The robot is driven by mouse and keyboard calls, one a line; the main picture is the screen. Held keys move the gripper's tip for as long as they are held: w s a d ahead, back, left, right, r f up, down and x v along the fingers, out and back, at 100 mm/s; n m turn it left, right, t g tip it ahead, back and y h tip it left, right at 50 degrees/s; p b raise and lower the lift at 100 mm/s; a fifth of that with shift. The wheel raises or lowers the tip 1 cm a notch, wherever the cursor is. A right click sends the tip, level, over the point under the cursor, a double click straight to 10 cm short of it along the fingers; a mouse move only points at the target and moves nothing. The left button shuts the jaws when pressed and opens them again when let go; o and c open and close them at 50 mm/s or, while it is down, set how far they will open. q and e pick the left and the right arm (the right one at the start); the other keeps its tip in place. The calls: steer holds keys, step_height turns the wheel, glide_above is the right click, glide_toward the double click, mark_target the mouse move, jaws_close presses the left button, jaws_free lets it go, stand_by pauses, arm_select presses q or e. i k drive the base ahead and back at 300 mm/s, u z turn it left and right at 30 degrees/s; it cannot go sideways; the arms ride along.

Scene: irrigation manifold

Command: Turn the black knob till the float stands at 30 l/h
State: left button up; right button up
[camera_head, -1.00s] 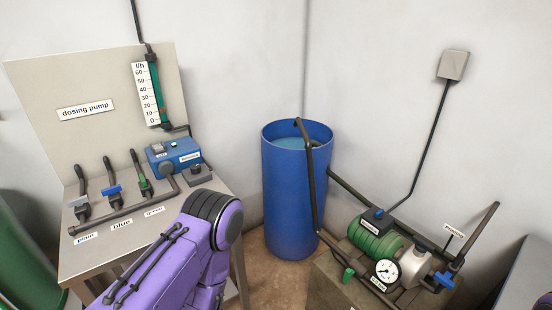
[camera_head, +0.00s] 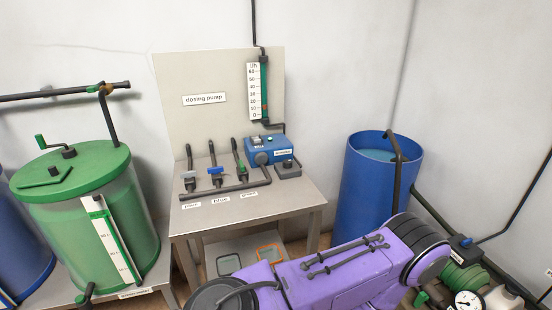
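The flow meter (camera_head: 253,91) with its l/h scale stands on the panel. A small orange mark in its green tube (camera_head: 264,107), perhaps the float, is low on the scale near 10; it is too small to read exactly. The blue dosing pump (camera_head: 278,146) sits on the table below, with a dark round part (camera_head: 262,158) on its front. Beside it is a grey box (camera_head: 288,171) with a small black knob-like top (camera_head: 287,163). I cannot tell for sure which is the black knob. Neither gripper is in view.
A green tank (camera_head: 85,200) is at left, a blue barrel (camera_head: 375,190) at right. My purple arm crosses the foreground below the table.

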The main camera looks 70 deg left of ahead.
mark_target(288, 164)
steer(key=k, duration=0.5)
steer(key=u, duration=0.7)
